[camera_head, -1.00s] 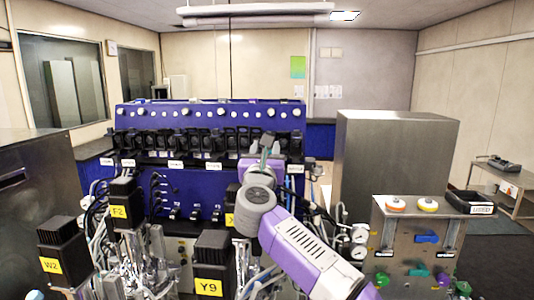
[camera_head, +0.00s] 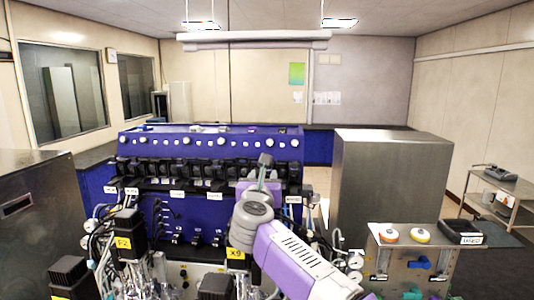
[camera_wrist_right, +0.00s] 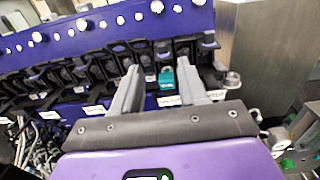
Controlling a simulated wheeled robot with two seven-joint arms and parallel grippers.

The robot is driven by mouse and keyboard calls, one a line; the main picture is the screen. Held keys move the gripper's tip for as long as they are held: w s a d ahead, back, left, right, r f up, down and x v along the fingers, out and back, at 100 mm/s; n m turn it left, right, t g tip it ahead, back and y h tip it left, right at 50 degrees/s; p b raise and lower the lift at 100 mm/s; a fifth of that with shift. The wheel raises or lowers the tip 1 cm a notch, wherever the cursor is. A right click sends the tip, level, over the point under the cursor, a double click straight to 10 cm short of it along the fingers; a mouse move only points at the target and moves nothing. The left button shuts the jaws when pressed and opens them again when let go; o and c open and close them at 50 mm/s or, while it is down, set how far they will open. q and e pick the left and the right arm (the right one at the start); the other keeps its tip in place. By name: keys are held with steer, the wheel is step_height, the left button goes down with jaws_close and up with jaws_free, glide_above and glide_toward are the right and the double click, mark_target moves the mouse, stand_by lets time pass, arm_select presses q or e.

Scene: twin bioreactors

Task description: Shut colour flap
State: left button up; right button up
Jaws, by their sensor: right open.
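A blue bioreactor bank (camera_head: 150,150) stands ahead with a row of black flaps (camera_head: 185,168) along its front. In the right wrist view, one small teal flap (camera_wrist_right: 166,78) shows among the black ones, between my right gripper's fingers as seen from the wrist; I cannot tell whether it touches them. In the head view, my right gripper (camera_head: 265,165) is in front of the right end of that row and hides this part. It also shows in the wrist view (camera_wrist_right: 158,68), open, with its two grey fingers spread. My left gripper is not in view.
Black motor blocks with yellow labels (camera_head: 128,222), tubes and cables crowd the front. A tall steel cabinet (camera_head: 390,185) stands right of the bank. A steel panel with coloured knobs (camera_head: 405,262) is at the lower right. A trolley (camera_head: 495,190) stands farther right.

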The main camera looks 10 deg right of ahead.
mark_target(267, 172)
steer(key=p+x, duration=0.4)
steer(key=x, duration=0.3)
steer(key=shift+w+d, duration=0.25)
steer(key=shift+w, duration=0.05)
steer(key=shift+f, duration=0.1)
steer(key=c, duration=0.7)
steer(key=f+t+b, duration=0.1)
steer(key=t+b, duration=0.1)
steer(key=b, duration=0.5)
steer(key=shift+f+h+b, duration=0.15)
steer(key=shift+h+b, duration=0.15)
steer(key=shift+b, duration=0.05)
steer(key=shift+t+b, duration=0.3)
steer(key=shift+b, duration=0.2)
